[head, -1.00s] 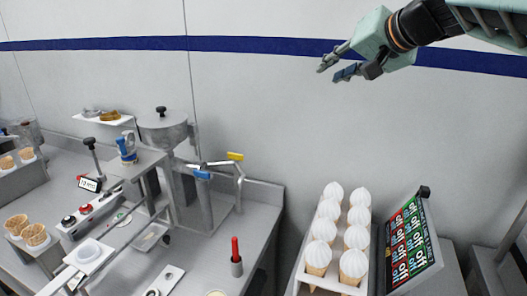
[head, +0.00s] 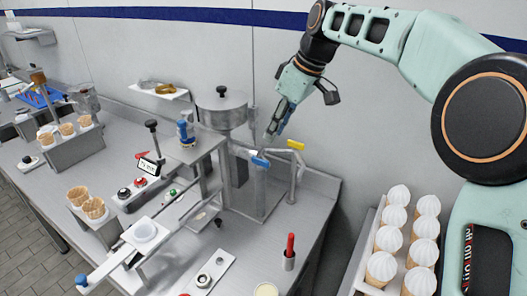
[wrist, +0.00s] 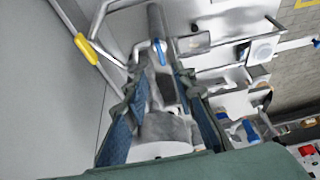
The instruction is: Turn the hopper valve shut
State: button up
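The metal hopper (head: 222,108) stands at the back of the counter, with pipes to its right. A blue valve handle (head: 260,161) and a yellow valve handle (head: 296,145) sit on those pipes. I cannot tell which of them is the hopper valve. My gripper (head: 272,132) points down just above the blue handle, close to the hopper's right side. In the wrist view my gripper (wrist: 160,82) has its blue-padded fingers apart and nothing held between them. The blue handle (wrist: 159,52) shows just beyond the fingertips, and the yellow handle (wrist: 86,48) is to the left.
Several white-topped cones (head: 398,195) stand in a rack at the right. A red-handled tool (head: 290,248) stands upright on the counter. A press with a blue-topped part (head: 186,130) is left of the hopper. The wall is close behind the pipes.

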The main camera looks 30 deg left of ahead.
aim_at(260, 159)
jog(key=x, duration=1)
jog(key=shift+a+f, duration=0.15)
jog(key=shift+f, duration=0.05)
grip_shut()
